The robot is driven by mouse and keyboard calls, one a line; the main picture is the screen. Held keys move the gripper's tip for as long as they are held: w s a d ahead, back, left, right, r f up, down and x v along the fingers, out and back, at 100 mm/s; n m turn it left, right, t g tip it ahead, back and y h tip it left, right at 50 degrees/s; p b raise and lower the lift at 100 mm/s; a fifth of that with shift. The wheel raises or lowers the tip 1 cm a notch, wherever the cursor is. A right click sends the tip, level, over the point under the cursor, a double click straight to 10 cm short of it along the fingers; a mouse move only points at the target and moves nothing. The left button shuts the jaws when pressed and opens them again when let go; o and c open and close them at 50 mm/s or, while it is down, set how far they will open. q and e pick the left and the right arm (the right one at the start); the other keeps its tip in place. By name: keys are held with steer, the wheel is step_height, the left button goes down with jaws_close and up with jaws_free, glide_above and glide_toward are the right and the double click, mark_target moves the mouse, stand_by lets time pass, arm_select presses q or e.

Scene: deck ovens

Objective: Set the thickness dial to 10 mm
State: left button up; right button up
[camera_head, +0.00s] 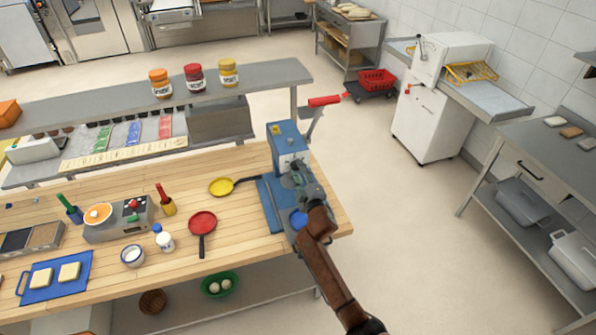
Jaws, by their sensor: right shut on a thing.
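A blue machine (285,137) stands at the right end of the wooden worktop, with a pale panel (288,162) on its front. A lever with a red handle (325,101) sticks up at its right. My right arm comes in from the lower right, and my right gripper (299,172) is at the machine's front, shut on what seems to be the thickness dial. The gripper covers the dial, so its mark and numbers cannot be read. My left gripper is out of view.
A yellow pan (221,187) and a red pan (203,222) lie left of the machine on the wooden worktop (245,243). A grey shelf (125,93) with several jars stands behind. Open floor (400,215) lies to the right.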

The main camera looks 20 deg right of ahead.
steer(key=shift+f, duration=0.1)
stand_by(0.3)
steer(key=o, duration=1.1)
steer(key=shift+o, duration=0.2)
steer(key=s, duration=1.2)
steer(key=shift+d, duration=0.2)
